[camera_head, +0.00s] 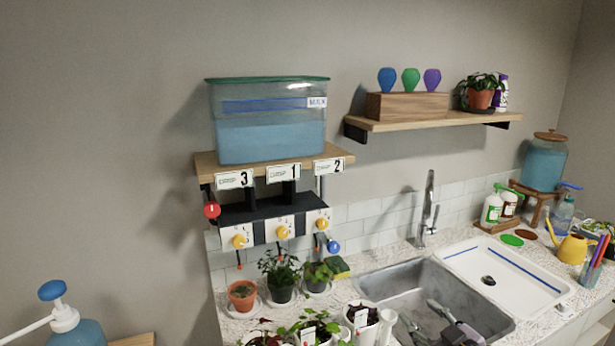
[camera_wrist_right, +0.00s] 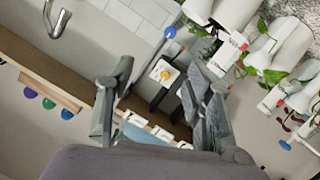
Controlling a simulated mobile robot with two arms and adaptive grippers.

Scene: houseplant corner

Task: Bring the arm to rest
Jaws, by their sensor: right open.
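My right gripper (camera_head: 448,322) shows in the head view low over the grey sink (camera_head: 387,279), near the bottom edge. Its grey fingers are apart, with nothing between them. In the right wrist view the same gripper (camera_wrist_right: 158,105) reaches in from the bottom, one finger on each side, open and empty. That view is turned over, with the shelf, valve panel and pots beyond the fingers. I cannot tell whether the gripper touches the sink. My left gripper is not in view.
A water tank (camera_head: 270,130) stands on a wooden shelf above numbered valves. Potted plants (camera_head: 280,275) crowd the counter left of the sink. A faucet (camera_head: 428,210) rises behind it; a white drain tray (camera_head: 500,277) lies right. A blue-capped pump bottle (camera_head: 65,320) is front left.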

